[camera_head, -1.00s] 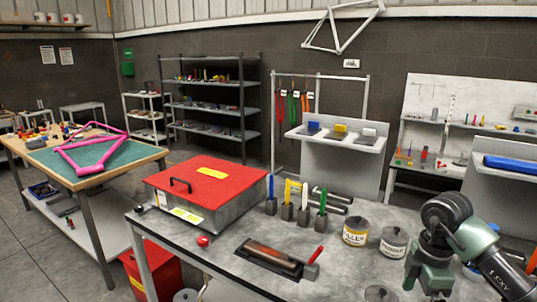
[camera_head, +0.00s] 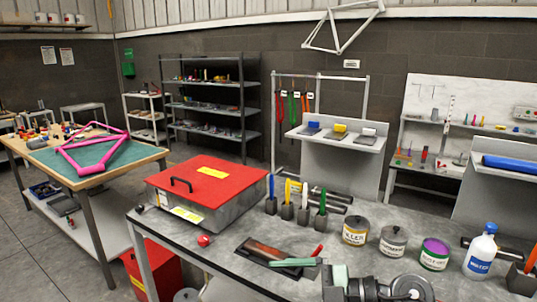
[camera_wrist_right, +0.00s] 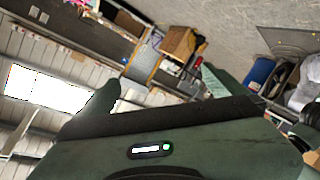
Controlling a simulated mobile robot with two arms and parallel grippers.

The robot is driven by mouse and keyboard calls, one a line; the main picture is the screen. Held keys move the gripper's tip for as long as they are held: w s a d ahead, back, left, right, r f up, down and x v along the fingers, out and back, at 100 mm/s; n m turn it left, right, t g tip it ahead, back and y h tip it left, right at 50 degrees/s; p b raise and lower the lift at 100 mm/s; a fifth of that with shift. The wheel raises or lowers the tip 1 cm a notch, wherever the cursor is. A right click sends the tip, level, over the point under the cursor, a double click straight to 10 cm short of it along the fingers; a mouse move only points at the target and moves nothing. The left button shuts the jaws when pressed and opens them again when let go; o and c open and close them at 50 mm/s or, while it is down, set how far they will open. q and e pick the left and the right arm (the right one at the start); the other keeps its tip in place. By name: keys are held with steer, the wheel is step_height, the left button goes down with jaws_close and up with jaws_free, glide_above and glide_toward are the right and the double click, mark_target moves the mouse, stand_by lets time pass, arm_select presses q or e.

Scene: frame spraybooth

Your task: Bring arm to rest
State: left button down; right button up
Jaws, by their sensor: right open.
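My right gripper (camera_head: 306,265) is low at the front edge of the grey workbench (camera_head: 225,235) in the head view. Its pale green fingers are apart, with nothing seen between them. In the picture they overlap the dark tray (camera_head: 255,247) and part of the red-handled tool (camera_head: 318,251); I cannot tell whether they touch. My right wrist lies along the bottom edge of the picture. The right wrist view, strongly tilted, shows the two dark green fingers (camera_wrist_right: 158,92) spread with only background between them. My left gripper is not in view.
A red-lidded box (camera_head: 212,178) stands on the bench's left part. Upright coloured tools (camera_head: 303,205) in small blocks, labelled cans (camera_head: 355,232) and a white water bottle (camera_head: 481,250) stand behind the gripper. A red knob (camera_head: 204,240) is near the front edge.

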step_height(320, 180, up, 9)
steer(key=w+d+m+t+y, duration=0.2)
steer(key=d+m+t, duration=0.1)
steer(key=m+t, duration=0.65)
steer(key=w+d+f+m+t+h, duration=0.2)
steer(key=d+f+m+t+h, duration=0.1)
steer(key=d+m+t+h, duration=0.5)
steer(key=s+d+f+m+g+h, duration=0.3)
steer(key=d+f+h, duration=0.15)
steer(key=f, duration=0.25)
steer(key=s+d+f+m+g+h, duration=0.2)
steer(key=d+f+m+g+h, duration=0.15)
steer(key=f+h, duration=0.35)
steer(key=s+a+f+n+g+y, duration=0.1)
steer(key=s+f+g, duration=0.5)
steer(key=s+f, duration=0.45)
steer(key=s+f+n+g+y, duration=0.15)
steer(key=s+f+g, duration=0.45)
steer(key=s, duration=0.7)
step_height(320, 180, down, 27)
steer(key=s, duration=0.2)
steer(key=s+d+f+g, duration=0.1)
steer(key=s+d+f, duration=0.1)
steer(key=s+f, duration=1.3)
steer(key=shift+s+d+f, duration=0.15)
steer(key=shift+s+d, duration=0.2)
steer(key=shift+s, duration=0.1)
